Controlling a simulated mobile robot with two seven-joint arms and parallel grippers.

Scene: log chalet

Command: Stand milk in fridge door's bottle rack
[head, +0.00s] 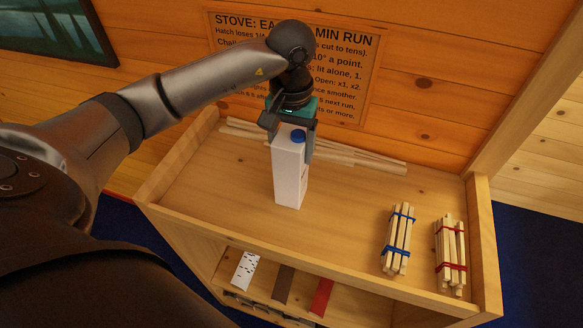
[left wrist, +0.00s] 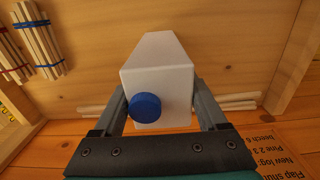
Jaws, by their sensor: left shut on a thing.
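The milk is a white carton (head: 289,172) with a blue cap, upright on or just above the wooden shelf top in the head view. My left gripper (head: 291,138) comes down from above with its fingers on both sides of the carton's upper part, shut on it. In the left wrist view the carton (left wrist: 157,70) sits between the two fingers, its blue cap facing the camera. Whether its base touches the wood is hard to tell. No fridge or bottle rack is in view. My right gripper is not in view.
Loose sticks (head: 340,152) lie along the back. A blue-banded bundle (head: 397,238) and a red-banded bundle (head: 450,254) lie at the right. A lower shelf holds dominoes-like and coloured strips (head: 321,297). A sign (head: 340,75) hangs behind.

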